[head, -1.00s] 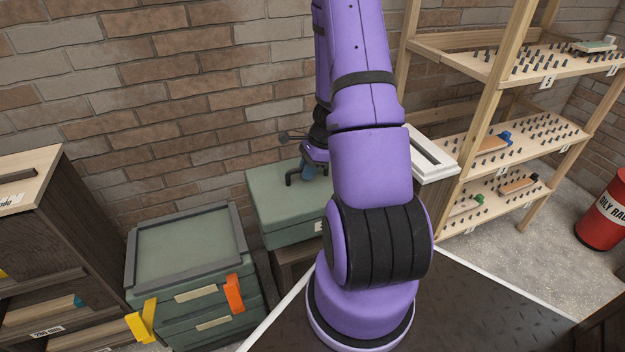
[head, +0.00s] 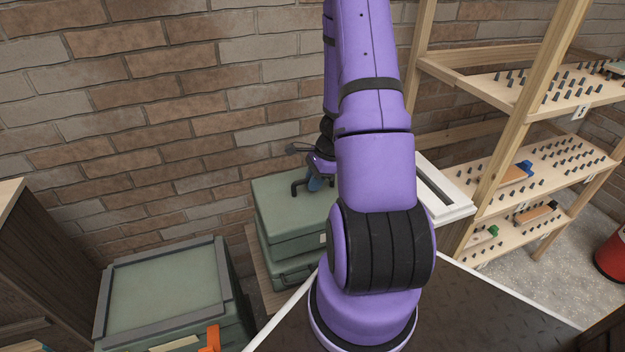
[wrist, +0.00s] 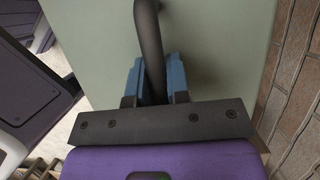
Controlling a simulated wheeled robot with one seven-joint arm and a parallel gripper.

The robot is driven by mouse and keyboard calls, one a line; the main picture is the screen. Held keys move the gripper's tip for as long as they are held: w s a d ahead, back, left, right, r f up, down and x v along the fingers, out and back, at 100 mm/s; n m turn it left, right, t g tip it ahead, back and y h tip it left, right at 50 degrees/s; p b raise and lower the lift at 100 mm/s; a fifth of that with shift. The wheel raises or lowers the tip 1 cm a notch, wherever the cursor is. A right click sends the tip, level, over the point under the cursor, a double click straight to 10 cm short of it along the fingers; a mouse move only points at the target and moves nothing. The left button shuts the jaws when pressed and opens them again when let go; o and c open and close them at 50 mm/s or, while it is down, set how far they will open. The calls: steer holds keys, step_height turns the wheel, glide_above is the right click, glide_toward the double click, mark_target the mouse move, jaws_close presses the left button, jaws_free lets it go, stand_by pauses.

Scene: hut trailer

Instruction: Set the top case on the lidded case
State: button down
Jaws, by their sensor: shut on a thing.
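The top case (head: 285,205) is a green box with a dark handle (head: 298,187). My gripper (head: 314,184) is shut on this handle, partly hidden behind my purple arm. In the wrist view, the blue fingers of my gripper (wrist: 155,85) close around the dark handle bar (wrist: 149,35) above the case's pale green top (wrist: 225,35).
A green chest (head: 165,285) with a grey-framed top stands at left, beside a dark cabinet (head: 40,270). A brick wall (head: 150,120) is close behind. A wooden shelf rack (head: 525,180) and a white frame (head: 448,200) are at right.

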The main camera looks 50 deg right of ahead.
steer(key=shift+f, duration=1.7)
steer(key=c, duration=1.1)
jaws_free()
steer(key=shift+f, duration=0.15)
